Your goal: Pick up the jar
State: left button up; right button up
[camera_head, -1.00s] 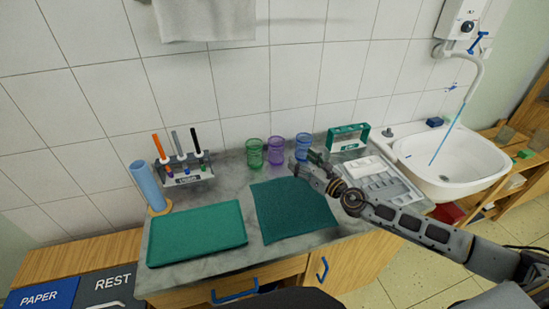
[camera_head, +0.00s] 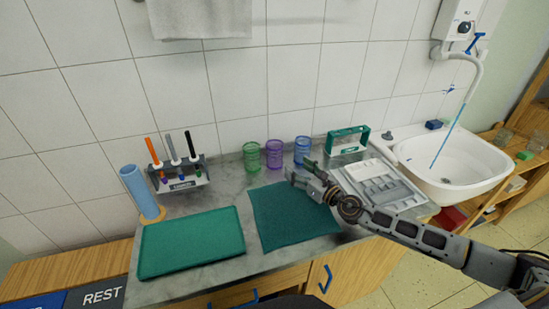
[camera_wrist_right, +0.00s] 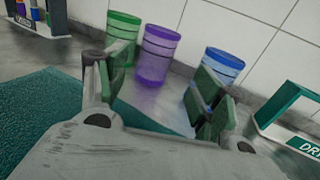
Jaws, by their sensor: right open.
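Three see-through jars stand upright in a row at the back of the grey counter: a green jar (camera_head: 252,156), a purple jar (camera_head: 274,154) and a blue jar (camera_head: 302,150). My right gripper (camera_head: 300,168) is open and empty, just in front of the purple and blue jars. In the right wrist view, the purple jar (camera_wrist_right: 157,55) shows beyond the gap between the fingers (camera_wrist_right: 158,92). The green jar (camera_wrist_right: 123,28) is partly behind the left finger, and the blue jar (camera_wrist_right: 224,65) is partly behind the right finger. My left gripper is not in view.
A teal cloth (camera_head: 290,222) lies in front of the jars, with a green tray (camera_head: 190,245) to its left. A marker rack (camera_head: 181,182) and blue cylinder (camera_head: 141,190) stand left. A green-framed holder (camera_head: 348,139), white tray (camera_head: 385,178) and sink (camera_head: 450,165) are right.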

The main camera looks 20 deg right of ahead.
aim_at(280, 155)
jog(key=shift+p+x, duration=0.45)
jog(key=shift+x, duration=2.85)
pick_arm(q)
jog(key=shift+s+a+f, duration=0.2)
jog(key=shift+s+a, duration=0.2)
jog(key=shift+s, duration=0.25)
jog(key=shift+s+a+f, duration=0.15)
jog(key=shift+s+a, duration=0.2)
jog(key=shift+s, duration=0.25)
pick_arm(e)
jog(key=shift+x, duration=0.9)
jog(key=shift+w+a, duration=0.1)
jog(key=shift+w+a, duration=0.2)
jog(key=shift+w, duration=0.25)
jog(key=shift+p+x, duration=0.3)
jog(key=shift+x, duration=1.35)
jog(key=shift+w+a, duration=0.2)
jog(key=shift+w, duration=0.1)
pick_arm(q)
jog(key=shift+w+r, duration=0.1)
